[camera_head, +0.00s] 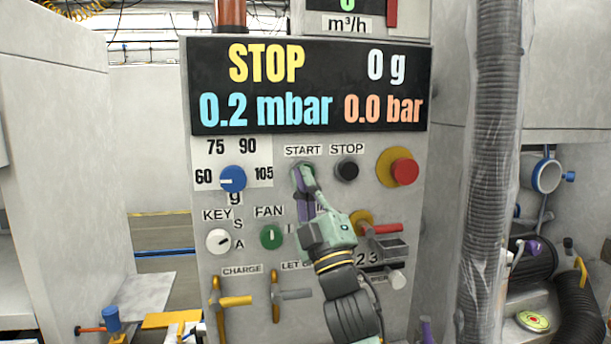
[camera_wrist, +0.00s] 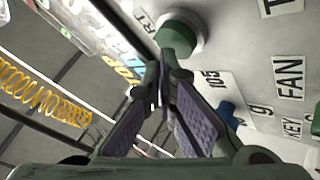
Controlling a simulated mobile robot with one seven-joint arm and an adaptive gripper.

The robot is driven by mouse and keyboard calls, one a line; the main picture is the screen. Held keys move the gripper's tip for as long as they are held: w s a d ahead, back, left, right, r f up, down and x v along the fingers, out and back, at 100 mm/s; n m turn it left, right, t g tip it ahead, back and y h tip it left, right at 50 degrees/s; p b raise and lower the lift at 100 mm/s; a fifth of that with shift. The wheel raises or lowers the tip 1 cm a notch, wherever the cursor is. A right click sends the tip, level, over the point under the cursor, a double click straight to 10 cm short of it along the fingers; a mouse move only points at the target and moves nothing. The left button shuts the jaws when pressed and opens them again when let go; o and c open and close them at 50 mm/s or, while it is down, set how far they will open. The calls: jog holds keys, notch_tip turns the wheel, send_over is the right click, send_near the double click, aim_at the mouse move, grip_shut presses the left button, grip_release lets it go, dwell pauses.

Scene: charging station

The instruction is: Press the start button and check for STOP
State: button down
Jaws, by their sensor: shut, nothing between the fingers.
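The display (camera_head: 310,85) at the top of the panel reads STOP in yellow, with 0 g, 0.2 mbar and 0.0 bar. My gripper (camera_head: 304,172) is shut and empty, with its fingertips at the button under the START label (camera_head: 303,150). This start button is mostly hidden by my gripper in the head view. In the wrist view the green start button (camera_wrist: 178,35) stands just beyond my shut fingertips (camera_wrist: 163,76). I cannot tell whether they touch it or whether it is pushed in.
A black STOP button (camera_head: 347,169) and a red emergency button (camera_head: 404,171) sit to the right. A blue dial (camera_head: 232,179), a white key switch (camera_head: 219,241) and a green fan knob (camera_head: 271,236) are to the left.

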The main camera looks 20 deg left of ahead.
jog(key=shift+w+a, duration=0.25)
jog(key=shift+w, duration=0.15)
dwell(0.7)
dwell(0.3)
jog(key=shift+s+d+b, duration=0.5)
jog(key=shift+s, duration=0.25)
jog(key=s+d+b, duration=0.1)
jog(key=s, duration=0.1)
jog(key=s+d, duration=0.2)
jog(key=shift+s+b, duration=0.1)
jog(key=shift+b, duration=0.3)
jog(key=shift+a, duration=0.15)
dwell(0.4)
